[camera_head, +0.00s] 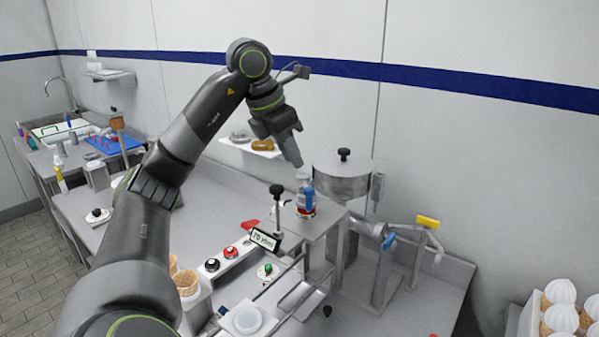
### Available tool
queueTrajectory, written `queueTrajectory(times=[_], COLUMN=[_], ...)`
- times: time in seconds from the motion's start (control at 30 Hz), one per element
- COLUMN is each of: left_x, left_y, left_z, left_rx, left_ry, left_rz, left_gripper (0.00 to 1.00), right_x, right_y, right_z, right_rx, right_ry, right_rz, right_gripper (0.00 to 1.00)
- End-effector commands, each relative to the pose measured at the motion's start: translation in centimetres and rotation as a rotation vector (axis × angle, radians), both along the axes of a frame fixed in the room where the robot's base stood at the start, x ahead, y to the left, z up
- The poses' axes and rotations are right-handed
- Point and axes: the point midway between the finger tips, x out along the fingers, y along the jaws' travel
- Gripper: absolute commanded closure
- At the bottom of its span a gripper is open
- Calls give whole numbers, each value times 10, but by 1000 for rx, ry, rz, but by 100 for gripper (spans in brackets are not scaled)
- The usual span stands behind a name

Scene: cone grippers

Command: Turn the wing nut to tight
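My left arm comes in from the lower left and arches over the bench. My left gripper (303,176) points down at a small blue-topped fitting (307,197) with a red ring at its base, on a raised metal stand. The fingertips are just above or at the fitting; I cannot tell whether they touch it. The finger gap is too small to make out. I cannot clearly pick out the wing nut; this blue fitting may be it, and the gripper partly covers its top. My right gripper is not in view.
A metal cylinder (343,178) with a black knob stands right of the fitting. A black-knobbed post (277,200) stands close on the left. Yellow-handled (428,222) and blue-handled (388,241) pipework is at the right. A small sign (265,240) stands in front.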

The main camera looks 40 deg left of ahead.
Motion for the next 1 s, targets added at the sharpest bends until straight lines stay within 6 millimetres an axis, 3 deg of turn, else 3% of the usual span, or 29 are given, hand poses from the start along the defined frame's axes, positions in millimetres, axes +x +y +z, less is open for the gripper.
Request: queueTrajectory(times=[0.03, 0.1, 0.4, 1.0], left_x=[-5, -11, -30, -34], left_y=[2, 4, 9, 10], left_z=[21, 37, 81, 89], left_rx=[3, 4, 1, 1], left_ry=[-3, -2, 0, 0], left_rz=[3, 3, 2, 0], left_gripper=[75, 75, 75, 75], right_x=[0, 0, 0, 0], right_y=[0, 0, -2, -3], right_z=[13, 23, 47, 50], right_rx=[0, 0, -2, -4], right_ry=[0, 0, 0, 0], right_rz=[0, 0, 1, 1], right_gripper=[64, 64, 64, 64])
